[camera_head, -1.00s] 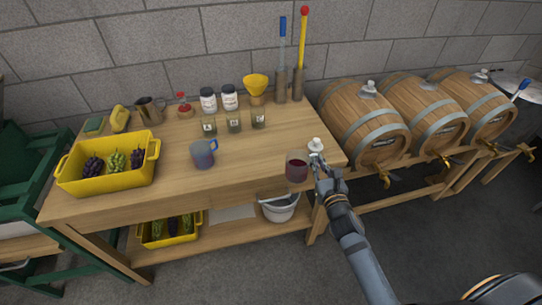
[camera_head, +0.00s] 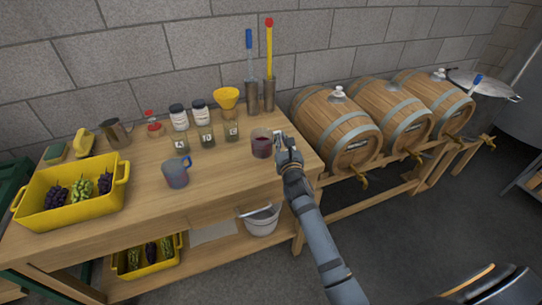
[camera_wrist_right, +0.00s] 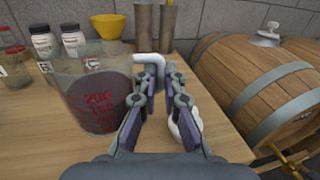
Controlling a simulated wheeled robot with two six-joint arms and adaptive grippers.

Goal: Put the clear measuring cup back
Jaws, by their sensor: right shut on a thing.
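The clear measuring cup (camera_head: 262,146) holds dark red liquid and looks upright at the right end of the wooden table (camera_head: 225,180). In the right wrist view the cup (camera_wrist_right: 92,92) shows red marks on its wall. My right gripper (camera_head: 284,143) is shut on its handle, at the cup's right side. In the wrist view the gripper (camera_wrist_right: 150,85) has the pale handle between its fingers. I cannot tell whether the cup's base touches the tabletop. My left gripper is not in view.
A white stopper (camera_wrist_right: 187,125) is partly hidden by my right finger. Barrels (camera_head: 336,128) stand right. The table's middle front is clear.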

